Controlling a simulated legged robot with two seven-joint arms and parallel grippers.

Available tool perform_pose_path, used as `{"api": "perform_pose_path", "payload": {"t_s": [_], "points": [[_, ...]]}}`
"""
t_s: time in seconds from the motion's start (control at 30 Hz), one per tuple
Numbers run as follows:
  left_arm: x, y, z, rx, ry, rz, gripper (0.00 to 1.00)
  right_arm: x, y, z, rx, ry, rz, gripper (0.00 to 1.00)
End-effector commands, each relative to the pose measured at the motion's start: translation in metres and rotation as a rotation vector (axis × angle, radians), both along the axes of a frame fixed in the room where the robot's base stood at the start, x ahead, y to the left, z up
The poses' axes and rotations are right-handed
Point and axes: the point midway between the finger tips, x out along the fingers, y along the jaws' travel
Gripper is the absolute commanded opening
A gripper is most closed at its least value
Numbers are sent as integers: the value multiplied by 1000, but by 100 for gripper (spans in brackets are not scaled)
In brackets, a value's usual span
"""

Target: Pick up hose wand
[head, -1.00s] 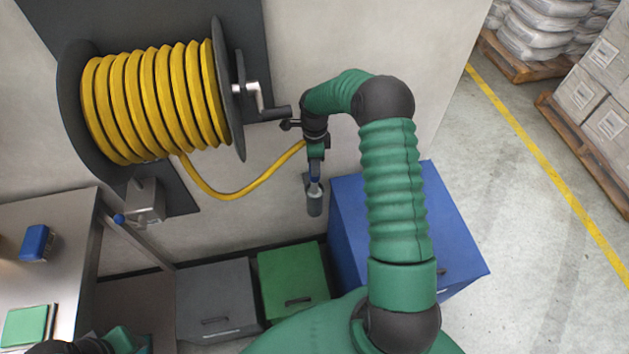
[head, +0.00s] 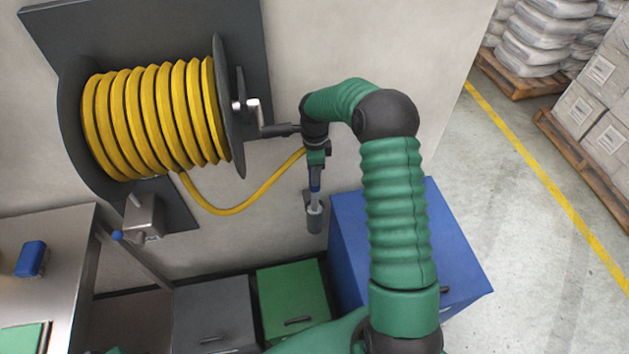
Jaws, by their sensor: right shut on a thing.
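The hose wand (head: 315,187) hangs upright against the wall, with a blue band and a light grey shaft below it. Its lower end is at a grey cup-shaped holder (head: 314,219) on the wall; I cannot tell how deep it sits. A yellow hose (head: 240,207) sags from the reel to the wand's upper part. My right gripper (head: 316,156) is shut on the wand's upper part, and the fingers and the wrist hide much of the grip. My left gripper is not in view.
The hose reel (head: 155,115) with its crank (head: 262,123) is just left of my right wrist. Below are a blue bin (head: 345,240), a green bin (head: 290,298) and a grey bin (head: 213,305). A steel table (head: 60,245) stands at left. Open floor lies at right.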

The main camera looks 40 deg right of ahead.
Motion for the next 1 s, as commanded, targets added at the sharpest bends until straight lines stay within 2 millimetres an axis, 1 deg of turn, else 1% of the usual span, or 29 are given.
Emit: {"api": "perform_pose_path", "payload": {"t_s": [0.03,0.2,0.4,0.53,0.7,0.83,1.0], "points": [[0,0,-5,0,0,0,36,1,0,11,-4,-5,0,0],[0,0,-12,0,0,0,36,2,-1,56,-5,-6,1,0],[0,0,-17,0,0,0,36,2,-1,103,-4,-5,0,0],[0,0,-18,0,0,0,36,2,0,124,-1,-3,0,0],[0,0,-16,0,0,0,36,1,0,141,-1,-1,1,0],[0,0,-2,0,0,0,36,1,0,158,0,-1,0,0],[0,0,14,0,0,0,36,1,0,175,0,-1,0,0]]}}
